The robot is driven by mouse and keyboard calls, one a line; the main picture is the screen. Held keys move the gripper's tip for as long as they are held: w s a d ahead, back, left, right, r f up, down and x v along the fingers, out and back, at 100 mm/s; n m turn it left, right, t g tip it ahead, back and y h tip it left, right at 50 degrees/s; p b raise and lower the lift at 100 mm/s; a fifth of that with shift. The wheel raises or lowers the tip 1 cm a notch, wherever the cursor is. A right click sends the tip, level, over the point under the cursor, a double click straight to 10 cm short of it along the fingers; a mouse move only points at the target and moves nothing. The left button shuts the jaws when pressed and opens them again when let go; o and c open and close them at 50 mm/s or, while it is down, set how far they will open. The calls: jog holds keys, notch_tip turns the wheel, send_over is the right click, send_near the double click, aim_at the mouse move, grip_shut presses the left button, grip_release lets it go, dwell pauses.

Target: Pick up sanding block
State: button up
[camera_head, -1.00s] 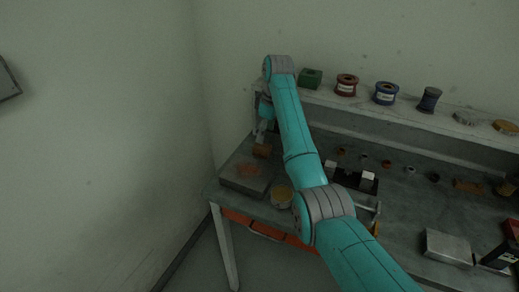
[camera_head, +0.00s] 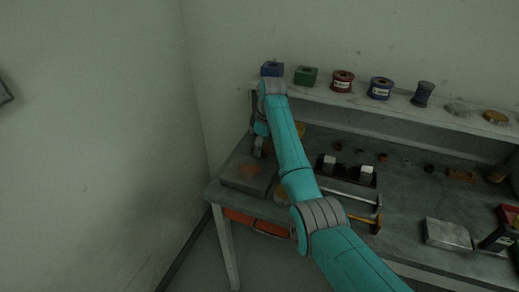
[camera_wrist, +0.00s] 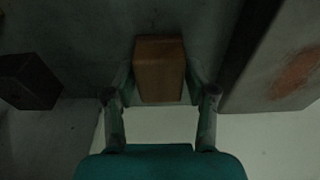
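The sanding block appears to be the brown block (camera_wrist: 160,70) in the middle of the wrist view. It lies between the two fingers of my gripper (camera_wrist: 160,84), with one finger close along each side. The fingers are spread; I cannot tell whether the pads touch the block. In the head view my gripper (camera_head: 258,148) points down at the left end of the workbench, behind a grey plate, and the block is hidden there.
The grey plate with a rusty patch (camera_head: 240,179) is beside my gripper; its rusty patch (camera_wrist: 297,73) shows at right in the wrist view. A dark brown block (camera_wrist: 30,82) is at left. Spools and boxes line the back shelf (camera_head: 320,96). A hammer (camera_head: 365,219) lies right of my arm.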

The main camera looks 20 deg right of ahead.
jog(key=c, duration=0.6)
notch_tip(320, 180, up, 10)
jog(key=shift+w, duration=0.1)
